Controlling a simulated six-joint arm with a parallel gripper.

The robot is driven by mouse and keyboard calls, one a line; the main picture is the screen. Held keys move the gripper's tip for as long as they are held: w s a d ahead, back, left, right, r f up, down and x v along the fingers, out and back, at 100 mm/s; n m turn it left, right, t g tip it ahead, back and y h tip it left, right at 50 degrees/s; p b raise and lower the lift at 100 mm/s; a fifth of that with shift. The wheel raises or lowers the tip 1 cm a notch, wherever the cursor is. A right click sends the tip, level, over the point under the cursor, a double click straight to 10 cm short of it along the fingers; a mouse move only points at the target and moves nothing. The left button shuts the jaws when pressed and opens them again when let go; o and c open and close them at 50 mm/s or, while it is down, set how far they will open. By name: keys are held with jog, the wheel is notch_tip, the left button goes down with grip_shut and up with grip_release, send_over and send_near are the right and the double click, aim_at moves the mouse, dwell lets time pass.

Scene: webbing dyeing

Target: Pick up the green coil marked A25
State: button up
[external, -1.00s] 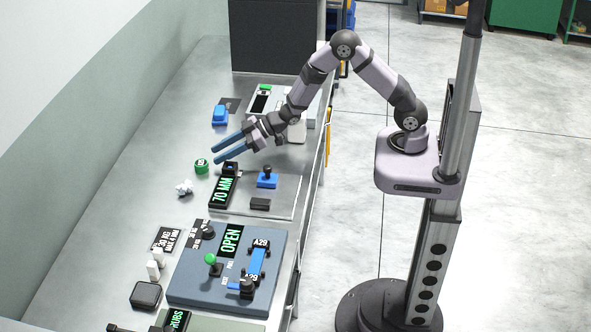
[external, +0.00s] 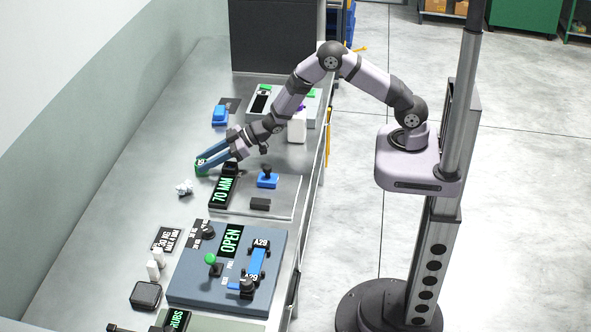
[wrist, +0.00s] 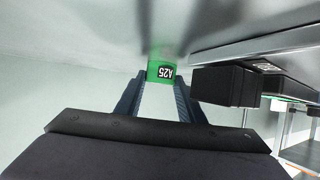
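The green coil (wrist: 160,71) shows in the wrist view with a black A25 label (wrist: 166,72) on its side. It also shows in the external view (external: 200,169), standing on the bench and partly hidden by my fingers. My gripper (external: 201,162) is low over the bench, with its two long blue fingers apart. In the wrist view, my gripper (wrist: 160,80) has one fingertip toward each side of the coil. I cannot tell whether either finger touches it.
A blue object (external: 220,115) is behind. The bench toward the wall is clear.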

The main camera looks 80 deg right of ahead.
jog(key=shift+c, duration=1)
jog(key=shift+r, duration=0.15)
notch_tip(320, 180, up, 10)
jog(key=shift+b, duration=0.3)
